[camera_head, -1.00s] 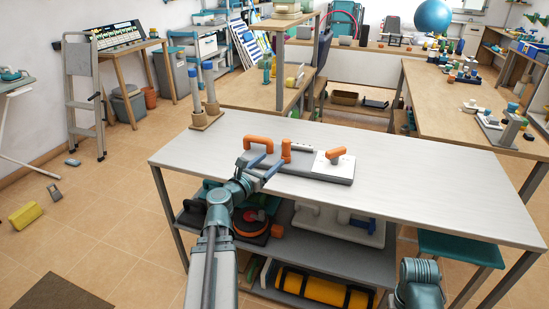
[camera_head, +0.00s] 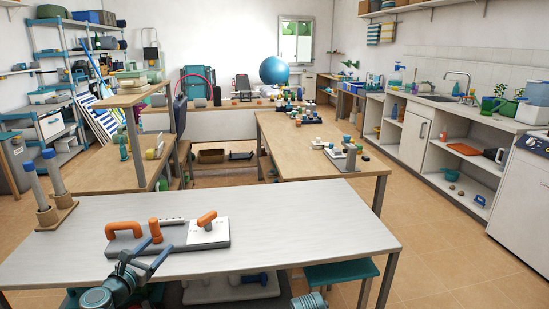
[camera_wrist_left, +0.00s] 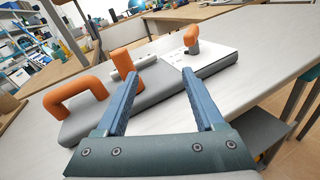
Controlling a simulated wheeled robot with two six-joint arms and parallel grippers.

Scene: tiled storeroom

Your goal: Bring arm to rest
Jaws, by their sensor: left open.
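My left gripper (camera_head: 152,252) is open and empty at the front edge of the white-topped table (camera_head: 300,212). A grey board (camera_head: 180,240) with orange handles lies on that table, just beyond the gripper. In the left wrist view the two blue fingers (camera_wrist_left: 160,76) are spread apart with nothing between them, and the board (camera_wrist_left: 150,92) lies ahead of them. The orange loop handle (camera_wrist_left: 74,95) is to their left. Part of my right arm (camera_head: 309,301) shows at the bottom edge; its gripper is out of view.
Two blue-topped posts (camera_head: 53,172) stand on a wooden base at the table's left end. The right part of the tabletop is bare. A teal stool (camera_head: 341,275) is below the table's right side. A wooden table (camera_head: 310,150) stands behind, with open floor to the right.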

